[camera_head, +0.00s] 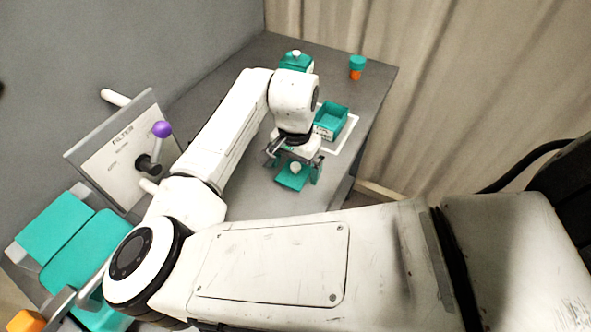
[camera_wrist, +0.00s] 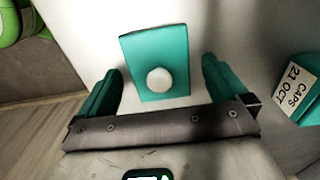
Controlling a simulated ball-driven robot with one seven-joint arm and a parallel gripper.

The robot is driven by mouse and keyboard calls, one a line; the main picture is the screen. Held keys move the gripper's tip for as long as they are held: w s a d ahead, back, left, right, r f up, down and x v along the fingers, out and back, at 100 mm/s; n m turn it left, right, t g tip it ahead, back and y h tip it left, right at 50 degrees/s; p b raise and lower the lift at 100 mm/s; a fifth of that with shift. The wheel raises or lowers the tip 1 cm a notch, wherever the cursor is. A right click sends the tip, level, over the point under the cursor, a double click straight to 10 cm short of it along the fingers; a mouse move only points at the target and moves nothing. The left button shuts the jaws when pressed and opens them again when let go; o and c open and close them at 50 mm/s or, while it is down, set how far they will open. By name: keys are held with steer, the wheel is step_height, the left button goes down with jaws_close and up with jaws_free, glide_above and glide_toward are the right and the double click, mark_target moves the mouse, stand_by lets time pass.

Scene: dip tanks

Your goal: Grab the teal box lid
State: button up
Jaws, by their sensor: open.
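The teal lid (camera_head: 290,182) is a flat rectangle with a round white knob. It lies on the grey counter just below my gripper. In the wrist view the lid (camera_wrist: 147,45) sits ahead of and between the two teal fingers, with its knob near the middle. My gripper (camera_head: 294,170) is open, and I see no finger touching the lid. In the wrist view my gripper (camera_wrist: 162,72) has a finger on each side of the lid, with gaps between. An open teal box (camera_head: 333,118) stands beyond, and its "CAPS 21 OCT" label (camera_wrist: 296,85) shows at right.
Behind my wrist stands another teal item with a white knob (camera_head: 296,61). An orange jar with a teal cap (camera_head: 357,67) stands at the back right. A filter panel (camera_head: 125,150) with a purple-knobbed lever (camera_head: 161,130) is at left. The counter's right edge is close to the box.

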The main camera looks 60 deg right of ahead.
steer(key=shift+c, duration=0.3)
steer(key=c, duration=1)
steer(key=shift+r, duration=0.1)
steer(key=shift+c, duration=0.2)
